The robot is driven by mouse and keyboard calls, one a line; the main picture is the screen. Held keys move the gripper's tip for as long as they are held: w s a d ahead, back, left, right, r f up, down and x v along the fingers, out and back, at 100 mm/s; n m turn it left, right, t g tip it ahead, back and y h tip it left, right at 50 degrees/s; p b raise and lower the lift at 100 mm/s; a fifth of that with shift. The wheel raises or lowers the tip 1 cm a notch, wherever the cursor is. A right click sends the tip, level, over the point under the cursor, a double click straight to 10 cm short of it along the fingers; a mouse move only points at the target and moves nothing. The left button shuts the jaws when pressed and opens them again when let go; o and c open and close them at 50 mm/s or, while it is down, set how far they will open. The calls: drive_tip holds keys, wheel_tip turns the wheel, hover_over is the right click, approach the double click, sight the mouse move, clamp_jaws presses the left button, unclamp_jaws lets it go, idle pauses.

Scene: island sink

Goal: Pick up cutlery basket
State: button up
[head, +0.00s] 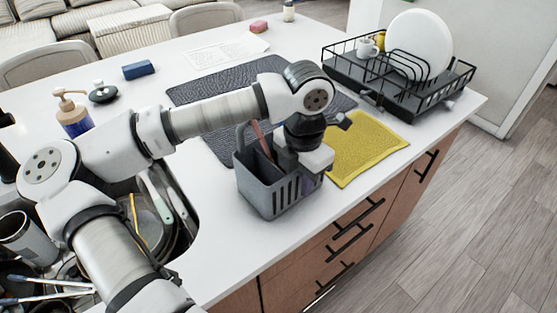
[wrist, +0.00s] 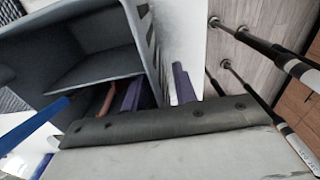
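The grey cutlery basket (head: 268,192) stands upright on the white counter near its front edge, with a reddish-brown utensil sticking out of it. My gripper (head: 308,172) points down at the basket's right end. In the wrist view, the basket (wrist: 95,70) fills the upper left, with its divider and slotted wall showing. Two purple finger parts of my gripper (wrist: 158,92) lie on either side of that wall, one inside and one outside. Whether they press on the wall is hidden behind the gripper's body.
A yellow cloth (head: 367,146) lies right of the basket, and a black dish rack (head: 420,98) with a white plate (head: 420,45) stands behind it. A dark mat (head: 215,91) lies behind my arm. The sink (head: 185,240) with dishes is at left. Drawer handles (head: 352,240) project below.

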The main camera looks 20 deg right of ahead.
drive_tip(key=shift+f, duration=0.45)
drive_tip(key=shift+c, duration=0.2)
clamp_jaws()
drive_tip(key=shift+r, duration=0.1)
